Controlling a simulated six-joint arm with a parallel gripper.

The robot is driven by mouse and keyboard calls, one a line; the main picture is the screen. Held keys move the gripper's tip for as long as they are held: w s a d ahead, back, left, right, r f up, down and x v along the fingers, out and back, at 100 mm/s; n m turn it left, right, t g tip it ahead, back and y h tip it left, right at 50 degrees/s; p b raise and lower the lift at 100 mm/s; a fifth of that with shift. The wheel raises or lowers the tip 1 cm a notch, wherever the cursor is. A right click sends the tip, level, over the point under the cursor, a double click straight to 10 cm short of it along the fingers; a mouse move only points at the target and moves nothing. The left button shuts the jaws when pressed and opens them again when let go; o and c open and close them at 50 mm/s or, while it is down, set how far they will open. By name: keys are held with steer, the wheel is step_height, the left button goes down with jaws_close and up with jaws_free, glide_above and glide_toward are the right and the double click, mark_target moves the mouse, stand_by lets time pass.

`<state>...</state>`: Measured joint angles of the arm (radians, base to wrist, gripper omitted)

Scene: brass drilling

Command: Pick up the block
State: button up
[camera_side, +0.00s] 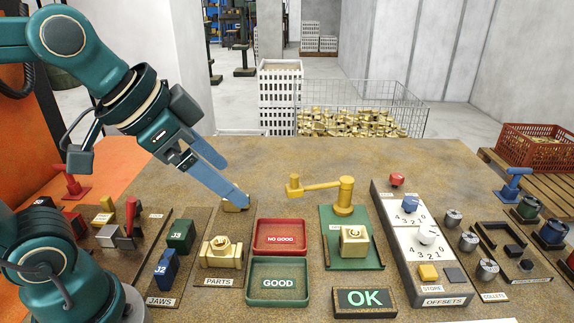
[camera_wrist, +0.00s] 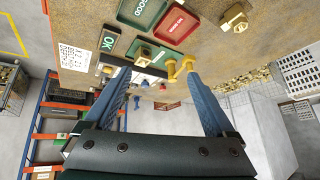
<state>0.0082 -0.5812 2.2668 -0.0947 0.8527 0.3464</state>
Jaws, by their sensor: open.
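Several brass blocks are in view, and I cannot tell which one the task means. In the side view one block with round ports (camera_side: 221,252) sits on the PARTS board. A brass block with a nut-like end (camera_wrist: 235,18) is at the wrist view's top right.
A yellow lever clamp (camera_side: 343,195) stands behind the fixture. The red NO GOOD tray (camera_side: 281,252) and green GOOD tray (camera_side: 278,299) are empty. The J2 (camera_side: 165,270) and J3 (camera_side: 181,236) jaws stand left of PARTS. The table's back middle is clear.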

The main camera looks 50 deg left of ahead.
steer(key=w+d+r+m+h, duration=0.1)
steer(key=w+d+r+m, duration=0.15)
steer(key=w, duration=0.45)
steer(key=m+g+h, duration=0.1)
steer(key=m+g, duration=0.1)
steer(key=m, duration=0.1)
glide_above(354, 232)
steer(key=s+a, duration=0.2)
step_height(354, 232, down, 9)
steer(key=shift+g, duration=0.9)
steer(key=x, duration=0.5)
steer(key=s+a+x, duration=0.1)
steer(key=x, duration=0.1)
steer(key=shift+f, duration=0.5)
steer(key=shift+d+f, duration=0.1)
steer(key=shift+f, duration=0.25)
steer(key=shift+x, duration=2.25)
steer(key=shift+r, duration=0.1)
jaws_close()
